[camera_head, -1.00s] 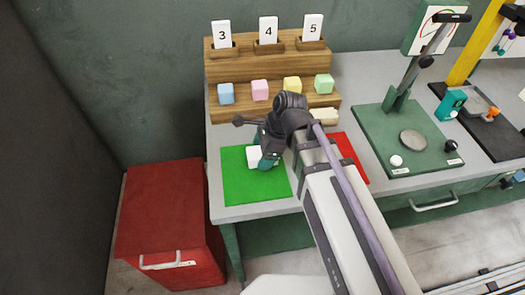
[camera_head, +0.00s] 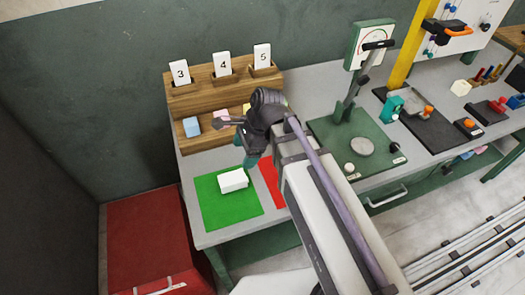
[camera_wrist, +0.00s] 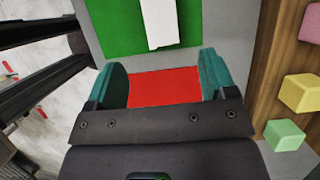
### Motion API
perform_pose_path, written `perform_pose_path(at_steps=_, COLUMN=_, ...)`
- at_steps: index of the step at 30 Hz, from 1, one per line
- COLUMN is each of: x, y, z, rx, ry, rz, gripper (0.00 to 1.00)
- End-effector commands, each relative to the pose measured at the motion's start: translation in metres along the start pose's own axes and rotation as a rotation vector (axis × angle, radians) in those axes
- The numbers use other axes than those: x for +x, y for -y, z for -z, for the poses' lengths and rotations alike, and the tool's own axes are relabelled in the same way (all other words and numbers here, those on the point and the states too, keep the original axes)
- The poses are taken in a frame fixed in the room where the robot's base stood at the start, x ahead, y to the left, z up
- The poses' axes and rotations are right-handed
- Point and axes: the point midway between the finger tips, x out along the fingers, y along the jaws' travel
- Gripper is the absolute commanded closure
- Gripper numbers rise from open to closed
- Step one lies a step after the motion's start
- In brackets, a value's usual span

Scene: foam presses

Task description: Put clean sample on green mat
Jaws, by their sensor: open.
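The white sample block (camera_head: 233,180) lies flat on the green mat (camera_head: 216,211) in the head view. In the wrist view the white block (camera_wrist: 160,22) is at the top, on the green mat (camera_wrist: 112,30) and reaching toward its edge. My gripper (camera_wrist: 165,82) is open, with its two teal fingers apart and nothing between them. The red mat (camera_wrist: 165,88) shows below through the gap. In the head view my gripper (camera_head: 252,157) is beside the block, up and to the right, apart from it.
A wooden rack (camera_head: 205,98) with cards 3, 4 and 5 and coloured cubes stands behind the mats. A green press (camera_head: 345,135) stands to the right. A red cabinet (camera_head: 150,240) is at the lower left.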

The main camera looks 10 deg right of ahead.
Motion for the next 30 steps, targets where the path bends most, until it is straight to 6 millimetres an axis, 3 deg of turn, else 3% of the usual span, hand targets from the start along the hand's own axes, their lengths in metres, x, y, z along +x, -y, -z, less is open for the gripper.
perform_pose_path(at_steps=4, x=-0.006, y=-0.012, z=0.028, rx=-0.246, ry=-0.075, rz=0.002, gripper=0.22)
perform_pose_path(at_steps=9, x=-0.025, y=-0.042, z=0.091, rx=-0.854, ry=-0.246, rz=-0.098, gripper=0.22)
perform_pose_path(at_steps=14, x=-0.038, y=-0.062, z=0.127, rx=-1.248, ry=-0.32, rz=-0.237, gripper=0.22)
perform_pose_path(at_steps=18, x=-0.041, y=-0.065, z=0.133, rx=-1.329, ry=-0.328, rz=-0.271, gripper=0.22)
perform_pose_path(at_steps=30, x=-0.041, y=-0.064, z=0.132, rx=-1.326, ry=-0.326, rz=-0.268, gripper=0.22)
